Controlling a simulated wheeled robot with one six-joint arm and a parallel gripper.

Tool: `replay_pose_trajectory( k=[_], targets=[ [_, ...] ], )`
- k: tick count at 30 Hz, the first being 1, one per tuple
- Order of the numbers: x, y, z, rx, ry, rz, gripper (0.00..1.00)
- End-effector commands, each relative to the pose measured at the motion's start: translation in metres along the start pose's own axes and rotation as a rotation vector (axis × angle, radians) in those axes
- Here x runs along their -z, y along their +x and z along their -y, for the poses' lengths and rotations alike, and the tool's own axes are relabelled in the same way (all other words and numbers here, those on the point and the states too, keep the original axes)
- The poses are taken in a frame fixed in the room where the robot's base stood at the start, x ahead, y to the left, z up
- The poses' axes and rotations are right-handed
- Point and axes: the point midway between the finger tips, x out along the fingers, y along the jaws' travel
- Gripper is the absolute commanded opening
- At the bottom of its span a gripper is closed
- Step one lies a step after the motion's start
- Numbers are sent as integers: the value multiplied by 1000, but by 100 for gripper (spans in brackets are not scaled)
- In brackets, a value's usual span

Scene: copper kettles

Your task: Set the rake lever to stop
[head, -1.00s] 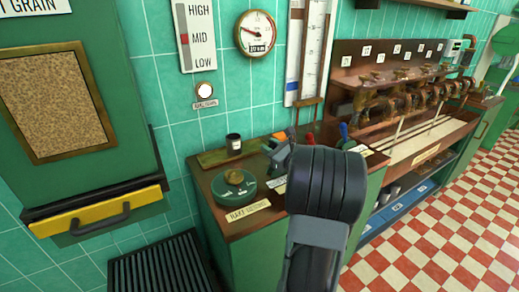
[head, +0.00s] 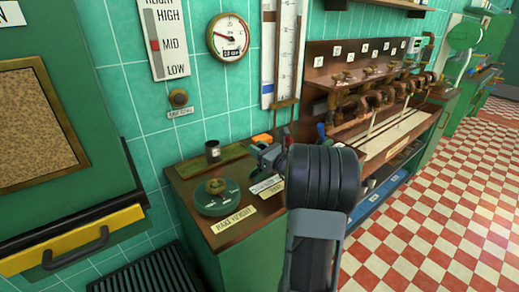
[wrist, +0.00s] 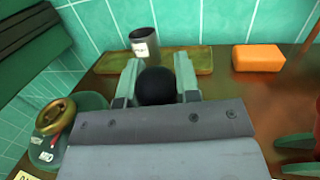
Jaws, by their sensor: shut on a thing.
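My gripper (wrist: 157,84) is shut on a round black knob (wrist: 156,88), seen between its two fingers in the wrist view. I take the knob to be the top of the rake lever; its shaft and base are hidden behind the gripper. In the head view my gripper (head: 266,152) is over the wooden counter, partly behind my dark arm. White label plates (head: 267,185) lie in front of it, too small to read surely. The round lamp (head: 179,98) on the tiled wall is dark.
A green dial with a brass knob (head: 216,196), labelled rake height, sits left of my gripper. A dark cup (head: 212,151) and an orange block (wrist: 258,58) stand behind. Red-handled things (wrist: 298,150) are close on the right. The checkered floor is clear at right.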

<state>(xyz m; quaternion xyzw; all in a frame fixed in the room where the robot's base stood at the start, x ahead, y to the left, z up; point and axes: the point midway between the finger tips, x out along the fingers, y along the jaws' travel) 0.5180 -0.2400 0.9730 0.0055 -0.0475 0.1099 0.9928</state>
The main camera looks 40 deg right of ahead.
Motion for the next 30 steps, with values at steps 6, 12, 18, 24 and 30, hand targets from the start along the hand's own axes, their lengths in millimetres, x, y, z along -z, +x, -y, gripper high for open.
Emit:
replay_pose_trajectory(
  k=[6,12,18,24,30],
  targets=[
    [0,0,0,0,0,-1,48],
    [0,-1,1,1,0,0,56],
    [0,-6,2,4,0,-1,56],
    [0,-36,2,6,-1,-1,56],
    [0,-78,2,6,-1,-1,56]
  ],
)
